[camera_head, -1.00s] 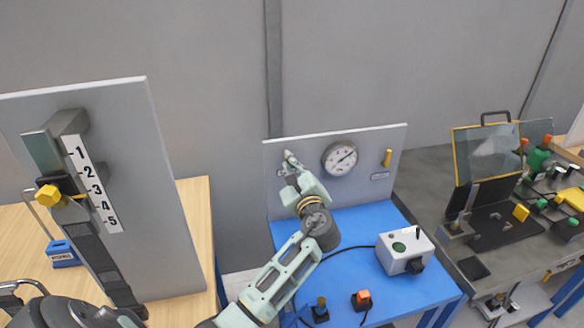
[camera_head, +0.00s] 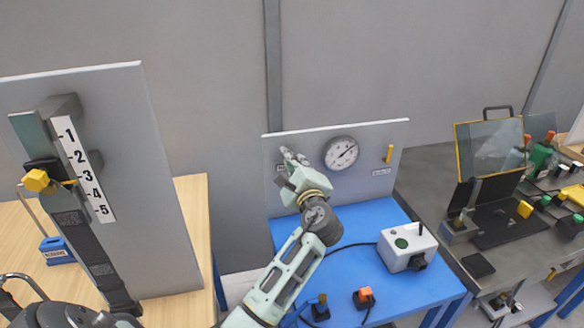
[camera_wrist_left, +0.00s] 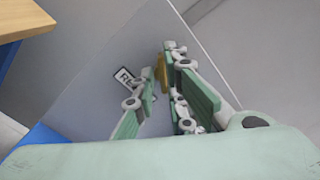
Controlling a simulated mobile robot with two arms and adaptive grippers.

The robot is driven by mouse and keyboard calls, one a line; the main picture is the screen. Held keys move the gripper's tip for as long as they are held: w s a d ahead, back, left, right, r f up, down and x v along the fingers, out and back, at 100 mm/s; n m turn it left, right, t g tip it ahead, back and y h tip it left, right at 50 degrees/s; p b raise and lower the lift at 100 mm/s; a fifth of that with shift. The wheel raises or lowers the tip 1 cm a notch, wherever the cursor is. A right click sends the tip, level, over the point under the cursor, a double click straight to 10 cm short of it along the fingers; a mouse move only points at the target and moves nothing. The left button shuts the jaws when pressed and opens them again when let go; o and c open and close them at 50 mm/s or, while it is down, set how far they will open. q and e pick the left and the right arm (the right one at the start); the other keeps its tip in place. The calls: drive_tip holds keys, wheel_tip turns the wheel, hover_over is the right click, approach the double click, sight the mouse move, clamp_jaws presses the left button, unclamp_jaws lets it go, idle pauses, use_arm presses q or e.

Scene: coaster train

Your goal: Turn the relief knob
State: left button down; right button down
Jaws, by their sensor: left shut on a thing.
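The relief knob (camera_wrist_left: 162,70) is a small brass-coloured piece on the grey upright panel (camera_head: 370,180). In the left wrist view it sits between the green finger pads of my left gripper (camera_wrist_left: 160,85), beside a label starting "RE" (camera_wrist_left: 123,78). My left gripper (camera_head: 291,157) is at the panel's upper left in the head view, shut on the knob. There the fingers hide the knob. My right gripper is in neither view.
A round gauge (camera_head: 341,153) and a yellow lever (camera_head: 389,153) are right of the gripper on the panel. The blue table (camera_head: 355,222) below holds a grey box (camera_head: 407,247) with a cable. A board with a numbered scale (camera_head: 84,170) stands left.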

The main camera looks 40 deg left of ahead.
use_arm(q)
drive_tip(key=shift+f+n+b, duration=0.1)
drive_tip(key=shift+n+b, duration=0.8)
drive_tip(key=shift+n, duration=0.5)
drive_tip(key=c, duration=1.8)
unclamp_jaws()
drive_tip(key=v, duration=1.2)
